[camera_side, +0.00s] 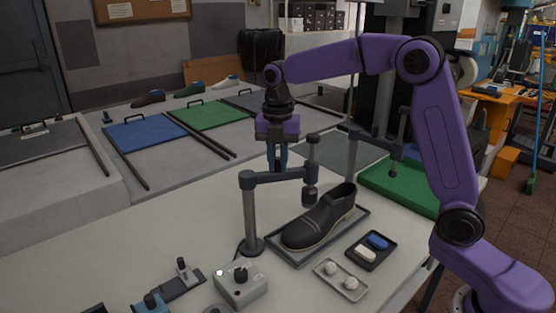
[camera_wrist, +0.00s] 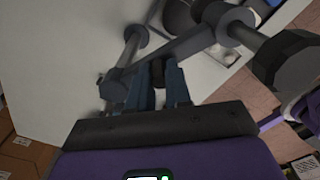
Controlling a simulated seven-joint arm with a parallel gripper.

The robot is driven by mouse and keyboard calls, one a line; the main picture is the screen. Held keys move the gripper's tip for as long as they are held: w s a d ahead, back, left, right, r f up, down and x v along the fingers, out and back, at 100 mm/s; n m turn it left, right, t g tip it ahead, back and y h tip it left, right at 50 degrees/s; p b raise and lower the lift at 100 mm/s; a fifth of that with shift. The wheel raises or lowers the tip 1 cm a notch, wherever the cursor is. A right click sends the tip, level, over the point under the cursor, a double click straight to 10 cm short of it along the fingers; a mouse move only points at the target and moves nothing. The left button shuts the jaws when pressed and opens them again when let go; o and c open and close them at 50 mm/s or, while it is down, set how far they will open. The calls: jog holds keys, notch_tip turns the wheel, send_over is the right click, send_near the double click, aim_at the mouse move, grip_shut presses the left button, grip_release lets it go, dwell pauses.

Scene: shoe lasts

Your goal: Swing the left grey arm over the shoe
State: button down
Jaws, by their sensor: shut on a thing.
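The left grey arm (camera_side: 275,178) is a dark grey bar on an upright post (camera_side: 252,218), with a vertical plunger (camera_side: 312,172) at its free end. The black shoe (camera_side: 320,220) lies on a dark tray (camera_side: 358,222). In the side view the plunger's foot shows at the shoe's far-left edge; I cannot tell its exact height over it. My gripper (camera_side: 278,160) points down just behind the bar. In the wrist view its blue fingers (camera_wrist: 158,88) are shut on a dark part of the left grey arm (camera_wrist: 190,42). The plunger's black knob (camera_wrist: 287,58) shows at right.
A second grey arm (camera_side: 370,136) with a plunger stands behind the shoe, over a green pad (camera_side: 400,188). A small tray with blue and white pieces (camera_side: 371,250), a tray with two knobs (camera_side: 341,280) and a switch box (camera_side: 240,284) lie in front.

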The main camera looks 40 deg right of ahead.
aim_at(278, 158)
jog(key=shift+r, duration=0.1)
jog(key=c, duration=1.1)
grip_release()
jog(key=shift+o, duration=0.2)
notch_tip(278, 158, up, 17)
jog(key=shift+r, duration=0.15)
